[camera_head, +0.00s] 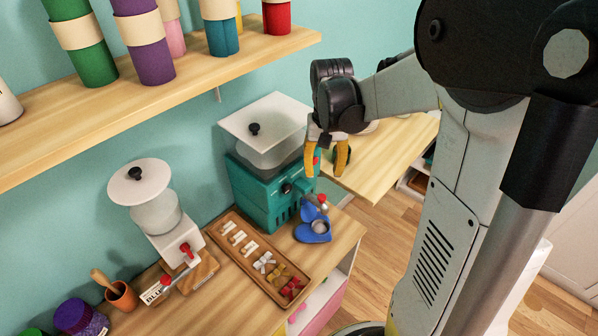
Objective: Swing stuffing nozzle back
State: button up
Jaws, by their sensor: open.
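A teal machine (262,190) with a clear hopper and a white lid stands at the back of the wooden counter. Its front carries a dark knob and slots. A small red part shows at its right side beside my gripper, partly hidden by the fingers. I cannot tell for certain which part is the stuffing nozzle. My gripper (327,162) has yellow fingertips pointing down and spread apart, just right of the machine's upper front. Nothing shows between them. Whether they touch the machine is not clear. A blue holder (309,232) with a red-tipped piece sits below, in front of the machine.
A wooden tray (262,258) of small pieces lies in front. A white-lidded dispenser (155,210) with red parts stands left, near a clay pot (121,295). A shelf (160,95) with coloured rolls hangs above. A wooden tabletop (385,160) lies behind my gripper; open floor is right.

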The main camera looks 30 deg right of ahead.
aim_at(322, 196)
notch_tip(322, 196, down, 10)
jog(key=b, duration=0.2)
jog(key=shift+s+d+f+b, duration=0.1)
jog(key=shift+b, duration=0.3)
grip_shut()
